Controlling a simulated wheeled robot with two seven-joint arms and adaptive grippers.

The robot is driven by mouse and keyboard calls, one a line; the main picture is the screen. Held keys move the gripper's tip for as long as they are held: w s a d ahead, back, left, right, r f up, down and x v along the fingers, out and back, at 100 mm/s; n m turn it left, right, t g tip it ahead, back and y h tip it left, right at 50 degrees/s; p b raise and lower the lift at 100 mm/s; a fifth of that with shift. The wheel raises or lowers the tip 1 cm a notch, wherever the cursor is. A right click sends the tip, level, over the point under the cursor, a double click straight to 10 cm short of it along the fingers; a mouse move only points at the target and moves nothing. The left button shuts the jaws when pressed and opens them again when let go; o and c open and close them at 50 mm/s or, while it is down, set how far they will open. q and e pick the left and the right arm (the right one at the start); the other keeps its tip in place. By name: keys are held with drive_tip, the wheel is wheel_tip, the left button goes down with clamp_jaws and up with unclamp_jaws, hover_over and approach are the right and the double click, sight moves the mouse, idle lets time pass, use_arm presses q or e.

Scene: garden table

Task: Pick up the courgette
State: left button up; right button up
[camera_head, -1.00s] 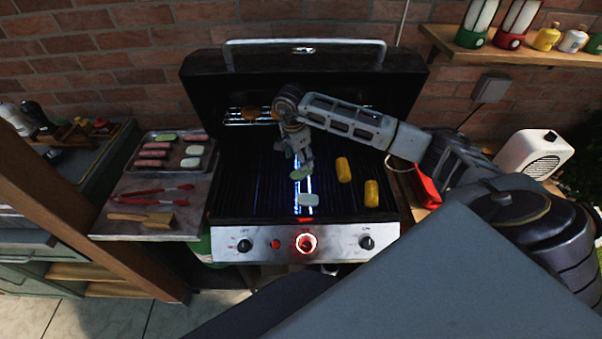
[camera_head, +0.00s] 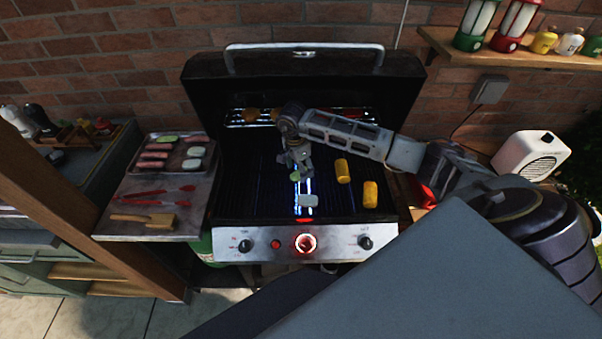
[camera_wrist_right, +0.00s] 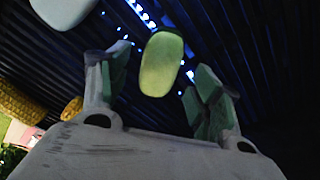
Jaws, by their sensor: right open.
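The courgette, a pale green oval piece with a darker edge, lies on the dark grill grate (camera_head: 245,185). In the right wrist view the courgette (camera_wrist_right: 161,64) shows between the two fingers, with dark gaps on both sides. My right gripper (camera_head: 296,166) is open and reaches down over it from above. The right gripper's green-padded fingers (camera_wrist_right: 160,72) stand either side of the courgette's near end and do not clearly touch it. In the head view the gripper hides part of the courgette. My left gripper is not in view.
A whitish piece (camera_head: 308,200) lies just in front of the courgette. Two corn pieces (camera_head: 343,170) (camera_head: 370,194) lie to the right. The raised lid (camera_head: 205,95) stands behind. A side shelf at the left holds a food tray (camera_head: 152,172), red tongs (camera_head: 150,195) and a brush (camera_head: 158,219).

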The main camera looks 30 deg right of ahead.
drive_tip(key=shift+d+f, duration=0.1)
drive_tip(key=shift+f, duration=0.75)
drive_tip(key=c, duration=1.1)
drive_tip(key=shift+r, duration=0.2)
drive_tip(key=shift+c, duration=0.2)
